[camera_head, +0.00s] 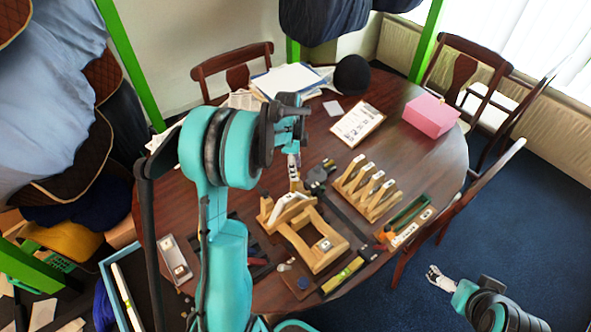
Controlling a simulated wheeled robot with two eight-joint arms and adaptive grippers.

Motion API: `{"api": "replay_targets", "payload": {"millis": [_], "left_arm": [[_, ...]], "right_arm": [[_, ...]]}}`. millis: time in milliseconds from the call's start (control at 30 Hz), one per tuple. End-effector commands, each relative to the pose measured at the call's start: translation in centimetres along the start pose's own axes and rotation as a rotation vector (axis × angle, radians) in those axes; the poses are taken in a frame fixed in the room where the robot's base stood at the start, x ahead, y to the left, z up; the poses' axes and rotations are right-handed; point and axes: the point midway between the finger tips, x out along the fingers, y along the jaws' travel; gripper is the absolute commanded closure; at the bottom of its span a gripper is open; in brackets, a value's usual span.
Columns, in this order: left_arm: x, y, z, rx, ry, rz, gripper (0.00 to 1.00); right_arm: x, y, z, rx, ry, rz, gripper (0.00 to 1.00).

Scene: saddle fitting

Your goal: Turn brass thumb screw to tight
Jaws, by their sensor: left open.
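A pale wooden fixture (321,254) with an open frame stands on the dark round table. A raised block with a light saddle-shaped top (285,204) is at its back left end. I cannot pick out the brass thumb screw; it is too small or hidden near my gripper. My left gripper (294,178) is open and points down just behind and above the raised block. I cannot tell whether it touches anything. My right gripper (440,279) is low at the right, off the table over the blue floor, far from the fixture; its opening is unclear.
A wooden rack (368,190) with several upright pieces stands right of the fixture. A green tray (408,213), a yellow-ended level (343,275) and a grey tray (175,259) lie around it. A pink box (430,116) and papers (288,80) are farther back. Chairs ring the table.

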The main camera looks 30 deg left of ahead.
Motion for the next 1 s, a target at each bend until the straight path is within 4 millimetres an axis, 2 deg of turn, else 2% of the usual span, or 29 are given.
{"api": "replay_targets", "payload": {"millis": [300, 500, 667, 1000], "left_arm": [[-6.8, 0.0, 0.1, 0.000, 0.000, 0.000, 0.58], [-9.8, 0.0, 0.0, 0.000, 0.000, 0.000, 0.58], [-10.6, 0.0, 0.0, 0.000, 0.000, 0.000, 0.58], [-10.7, 0.0, 0.0, 0.000, 0.000, 0.000, 0.58]], "right_arm": [[0.0, 0.0, 0.0, 0.000, 0.000, 0.000, 0.00], [0.0, 0.0, 0.0, 0.000, 0.000, 0.000, 0.00], [0.0, 0.0, 0.0, 0.000, 0.000, 0.000, 0.00], [0.0, 0.0, 0.0, 0.000, 0.000, 0.000, 0.00]]}}
